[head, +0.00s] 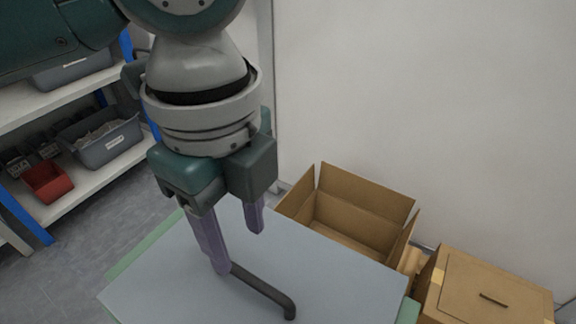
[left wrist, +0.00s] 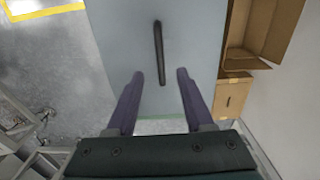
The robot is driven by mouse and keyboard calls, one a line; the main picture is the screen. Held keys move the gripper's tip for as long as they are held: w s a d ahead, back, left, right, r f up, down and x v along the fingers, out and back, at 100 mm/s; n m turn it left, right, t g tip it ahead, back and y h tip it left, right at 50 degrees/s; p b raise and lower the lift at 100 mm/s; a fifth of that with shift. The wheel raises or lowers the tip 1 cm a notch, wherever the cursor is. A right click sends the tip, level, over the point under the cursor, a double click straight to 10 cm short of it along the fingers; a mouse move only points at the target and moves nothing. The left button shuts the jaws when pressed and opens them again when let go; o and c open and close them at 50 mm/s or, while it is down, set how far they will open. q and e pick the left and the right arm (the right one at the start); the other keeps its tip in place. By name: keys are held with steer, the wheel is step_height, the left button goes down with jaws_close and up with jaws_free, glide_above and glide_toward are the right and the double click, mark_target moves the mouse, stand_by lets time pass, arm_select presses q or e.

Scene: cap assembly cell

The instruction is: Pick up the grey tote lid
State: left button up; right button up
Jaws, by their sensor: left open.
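The grey tote lid (head: 330,262) is a flat, pale blue-grey panel in the lower middle of the head view. A dark bar handle (head: 265,288) with a bent end stands on it. My left gripper (head: 240,250) points down over the lid, open, with two purple fingers beside the handle's far end. In the left wrist view the lid (left wrist: 195,40) fills the middle. The handle (left wrist: 160,50) runs lengthwise, its near end between the fingertips of the gripper (left wrist: 160,75), with clear gaps both sides. Whether the fingers touch the lid cannot be told.
A green edge (head: 408,311) shows under the lid. An open cardboard box (head: 365,205) and a closed carton (head: 490,285) stand to the right by the white wall. Shelves at left hold a grey bin (head: 108,150) and a red bin (head: 48,182).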

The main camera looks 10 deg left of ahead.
mark_target(250, 278)
arm_select(q)
step_height(250, 278, down, 5)
steer(key=shift+r+b, duration=0.2)
steer(key=shift+b, duration=0.55)
steer(key=f+b, duration=0.1)
steer(key=f, duration=0.1)
steer(key=f+b, duration=0.1)
steer(key=f, duration=0.2)
steer(key=shift+s+d+f, duration=0.1)
steer(key=shift+d+f, duration=0.1)
steer(key=shift+r, duration=0.1)
jaws_close()
stand_by(0.5)
